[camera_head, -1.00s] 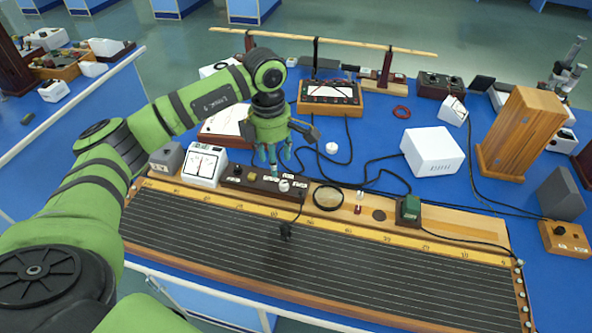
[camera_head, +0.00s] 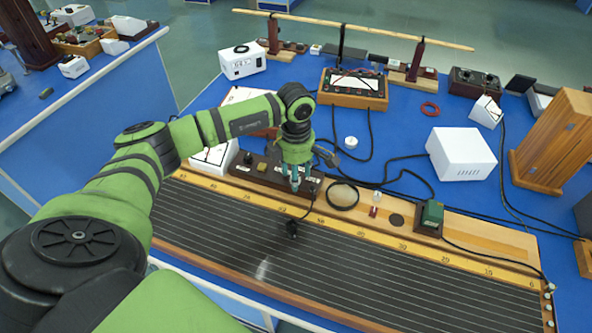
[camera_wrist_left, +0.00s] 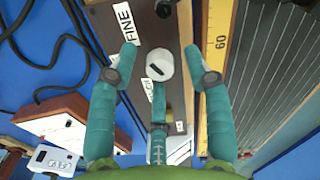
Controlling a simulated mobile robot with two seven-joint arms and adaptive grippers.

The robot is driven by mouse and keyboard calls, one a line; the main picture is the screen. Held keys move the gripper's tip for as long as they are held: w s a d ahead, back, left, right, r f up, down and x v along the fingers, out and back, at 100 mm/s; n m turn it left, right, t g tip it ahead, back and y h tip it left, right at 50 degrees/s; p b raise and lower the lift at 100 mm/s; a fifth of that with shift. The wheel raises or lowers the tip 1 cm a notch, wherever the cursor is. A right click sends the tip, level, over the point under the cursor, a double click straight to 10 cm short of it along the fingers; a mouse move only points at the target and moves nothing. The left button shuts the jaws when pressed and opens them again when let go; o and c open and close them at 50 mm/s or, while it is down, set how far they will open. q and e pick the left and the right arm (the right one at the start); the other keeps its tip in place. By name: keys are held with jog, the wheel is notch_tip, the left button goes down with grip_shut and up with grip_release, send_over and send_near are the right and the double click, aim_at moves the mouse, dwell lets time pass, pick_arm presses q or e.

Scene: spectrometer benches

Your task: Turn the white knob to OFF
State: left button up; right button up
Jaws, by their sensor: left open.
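The white knob (camera_wrist_left: 160,65) has a black mark on its top and stands on a dark brown panel (camera_wrist_left: 126,70). In the left wrist view, the word FINE shows on a white label beside it; another label is partly covered. My left gripper (camera_wrist_left: 160,58) is open, with its teal fingers spread around the knob and a visible gap on both sides. In the head view, my left gripper (camera_head: 297,186) is low over the panel and mostly hides the knob. My right gripper is not in view.
The long wire board (camera_head: 350,260) lies in front of the panel. A magnifier ring (camera_head: 342,195), a green block (camera_head: 431,214) and black cables lie to the right. A white box (camera_head: 461,154) and a wooden meter (camera_head: 352,90) stand farther back.

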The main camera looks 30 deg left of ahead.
pick_arm(q)
jog(key=shift+f, duration=0.1)
jog(key=c, duration=1)
grip_shut()
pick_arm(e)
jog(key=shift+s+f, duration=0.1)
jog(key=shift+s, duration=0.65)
